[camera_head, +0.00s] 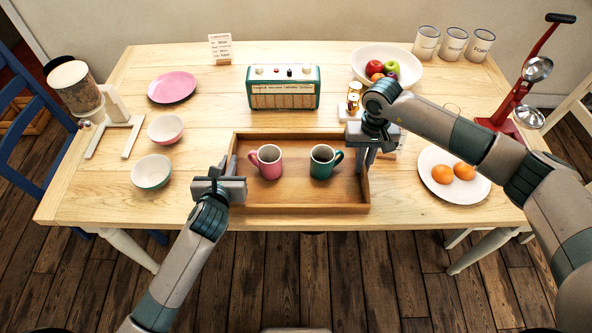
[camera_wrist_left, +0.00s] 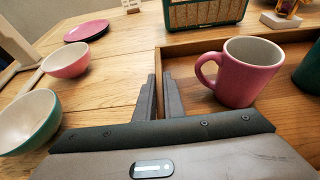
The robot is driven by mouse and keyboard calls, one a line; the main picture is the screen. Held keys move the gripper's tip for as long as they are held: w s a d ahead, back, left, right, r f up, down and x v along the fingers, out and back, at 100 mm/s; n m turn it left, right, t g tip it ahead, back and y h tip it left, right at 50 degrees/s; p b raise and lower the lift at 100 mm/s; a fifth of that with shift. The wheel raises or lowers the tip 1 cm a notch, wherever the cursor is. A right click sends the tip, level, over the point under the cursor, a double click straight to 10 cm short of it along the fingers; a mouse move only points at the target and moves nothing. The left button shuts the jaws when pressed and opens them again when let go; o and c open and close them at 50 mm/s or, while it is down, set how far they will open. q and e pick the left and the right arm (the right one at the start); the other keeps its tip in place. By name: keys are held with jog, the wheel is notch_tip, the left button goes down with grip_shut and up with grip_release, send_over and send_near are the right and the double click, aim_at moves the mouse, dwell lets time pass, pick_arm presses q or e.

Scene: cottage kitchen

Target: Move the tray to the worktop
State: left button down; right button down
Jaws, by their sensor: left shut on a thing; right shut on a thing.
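The wooden tray (camera_head: 300,208) lies at the front edge of the table. A pink mug (camera_head: 266,161) and a green mug (camera_head: 322,160) stand upright in it. My left gripper (camera_head: 228,167) is shut on the tray's left wall, and the left wrist view shows its fingers (camera_wrist_left: 160,98) on both sides of that wall beside the pink mug (camera_wrist_left: 242,72). My right gripper (camera_head: 368,158) is shut on the tray's right wall, its fingertips partly hidden. I cannot tell whether the tray touches the table.
A pink bowl (camera_head: 166,129) and a green-rimmed bowl (camera_head: 152,172) stand left of the tray. A radio (camera_head: 284,88) is behind it. A plate with oranges (camera_head: 450,193) is to the right, and a fruit bowl (camera_head: 408,60) at the back right.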

pick_arm(q)
jog(key=shift+r, duration=0.2)
pick_arm(e)
jog(key=shift+w+r, duration=0.1)
jog(key=shift+r, duration=0.15)
